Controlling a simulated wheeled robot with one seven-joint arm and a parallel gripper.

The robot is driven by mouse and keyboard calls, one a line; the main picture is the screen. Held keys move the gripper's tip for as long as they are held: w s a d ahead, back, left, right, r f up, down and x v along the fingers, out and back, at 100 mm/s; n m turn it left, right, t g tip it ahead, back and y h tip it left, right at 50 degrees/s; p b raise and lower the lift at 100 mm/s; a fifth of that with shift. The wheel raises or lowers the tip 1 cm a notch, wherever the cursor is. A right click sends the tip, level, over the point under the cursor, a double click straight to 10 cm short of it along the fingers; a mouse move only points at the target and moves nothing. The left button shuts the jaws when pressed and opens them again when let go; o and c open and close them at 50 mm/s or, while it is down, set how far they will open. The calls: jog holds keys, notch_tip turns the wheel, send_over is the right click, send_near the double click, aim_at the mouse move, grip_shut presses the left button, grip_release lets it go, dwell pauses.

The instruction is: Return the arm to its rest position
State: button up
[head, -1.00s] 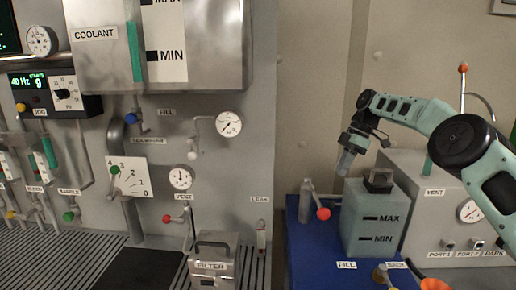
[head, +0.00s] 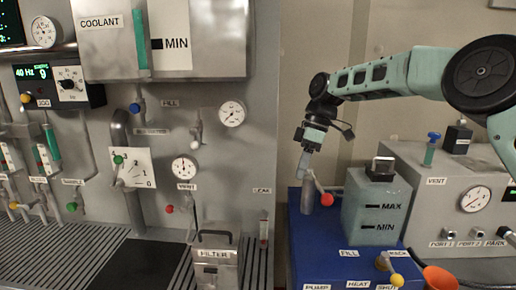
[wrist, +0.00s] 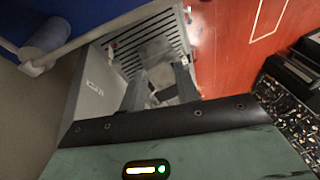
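My teal arm (head: 375,75) reaches in from the right edge, across and above the grey vented box. It bends down at a dark wrist joint. My gripper (head: 305,168) points down in front of the wall, above and close to the grey bottle-like fitting with a red ball lever (head: 326,199). Whether it touches that fitting I cannot tell. In the wrist view my gripper (wrist: 160,88) shows two grey fingers apart, with no held object clearly visible between them.
A grey-green MAX/MIN tank (head: 372,218) stands on a blue bench (head: 300,255) right of the gripper. The vented box (head: 412,165) with gauge is behind it. An orange funnel (head: 440,279) sits in front. The wall panel's valves and FILTER box (head: 215,260) are left.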

jog(key=s+a+f+m+h+b, duration=0.1)
jog(key=s+a+f+m+b, duration=0.15)
jog(key=s, duration=0.85)
jog(key=s+a+f+m+h+b, duration=0.15)
jog(key=s+a, duration=0.25)
jog(key=s, duration=0.6)
jog(key=s+d+f+m+t+b, duration=0.1)
jog(key=s+d+f, duration=0.3)
jog(key=s, duration=0.5)
jog(key=s+d+f+m+t+b, duration=0.1)
jog(key=s+d+f, duration=0.4)
jog(key=s, duration=0.5)
jog(key=shift+s+m+b, duration=0.2)
jog(key=shift+m+b, duration=0.1)
jog(key=shift+m, duration=0.6)
jog(key=shift+f, duration=0.15)
